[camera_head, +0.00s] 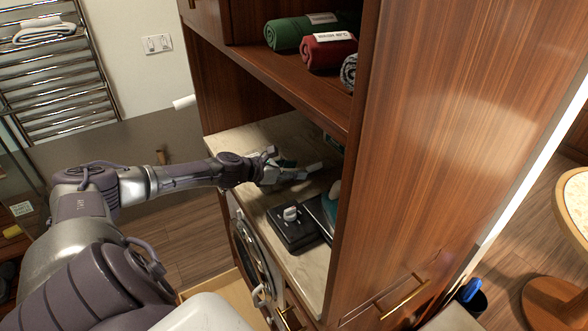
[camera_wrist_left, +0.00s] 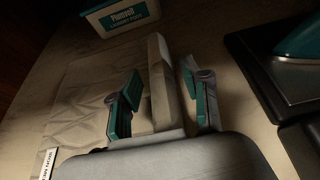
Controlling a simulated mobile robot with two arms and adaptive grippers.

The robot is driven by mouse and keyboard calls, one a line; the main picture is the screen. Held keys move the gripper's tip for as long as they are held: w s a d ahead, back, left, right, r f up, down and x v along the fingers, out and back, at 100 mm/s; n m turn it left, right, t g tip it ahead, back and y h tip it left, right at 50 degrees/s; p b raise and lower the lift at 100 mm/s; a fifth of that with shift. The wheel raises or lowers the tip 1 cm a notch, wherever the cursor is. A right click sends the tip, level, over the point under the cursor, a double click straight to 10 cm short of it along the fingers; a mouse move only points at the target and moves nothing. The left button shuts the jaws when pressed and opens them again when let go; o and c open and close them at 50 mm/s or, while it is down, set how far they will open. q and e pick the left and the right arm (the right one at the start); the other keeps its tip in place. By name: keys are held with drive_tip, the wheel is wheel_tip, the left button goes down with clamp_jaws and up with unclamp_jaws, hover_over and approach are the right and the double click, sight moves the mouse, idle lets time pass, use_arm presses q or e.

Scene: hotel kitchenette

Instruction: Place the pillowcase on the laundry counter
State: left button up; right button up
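The laundry counter (camera_head: 244,138) is the pale stone top inside the wooden niche. My left gripper (camera_head: 287,170) reaches over it from the left. In the left wrist view, a flat, pale folded cloth with a white label, seemingly the pillowcase (camera_wrist_left: 85,90), lies on the counter (camera_wrist_left: 230,108). A raised pale strip (camera_wrist_left: 158,62) stands between the two teal-padded fingers, with small gaps seen at both sides. Whether the strip belongs to the cloth is unclear. The left gripper is open. The cloth is mostly hidden by the gripper in the head view. My right gripper is not in view.
A black box with a white knob (camera_head: 291,213) and a teal iron (camera_wrist_left: 302,45) stand right of the gripper. A laundry powder box (camera_wrist_left: 120,14) stands behind. The shelf with rolled towels (camera_head: 328,50) hangs above; a wooden side panel (camera_head: 440,150) bounds the right.

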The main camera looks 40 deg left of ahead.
use_arm(q)
drive_tip(key=shift+r, duration=0.15)
drive_tip(key=shift+s+a, duration=0.3)
drive_tip(key=shift+s, duration=0.4)
drive_tip(key=shift+b+v, duration=0.55)
drive_tip(key=shift+v, duration=0.25)
drive_tip(key=shift+s+d+r, duration=0.1)
drive_tip(key=shift+s+r, duration=0.2)
drive_tip(key=shift+p+v, duration=0.7)
drive_tip(key=shift+v, duration=0.55)
drive_tip(key=p+v, duration=0.3)
drive_tip(key=v, duration=0.1)
drive_tip(key=shift+s+r, duration=0.15)
drive_tip(key=shift+r, duration=0.1)
drive_tip(key=shift+s+a+r+p, duration=0.2)
drive_tip(key=shift+s+a+p, duration=0.15)
drive_tip(key=shift+s, duration=0.3)
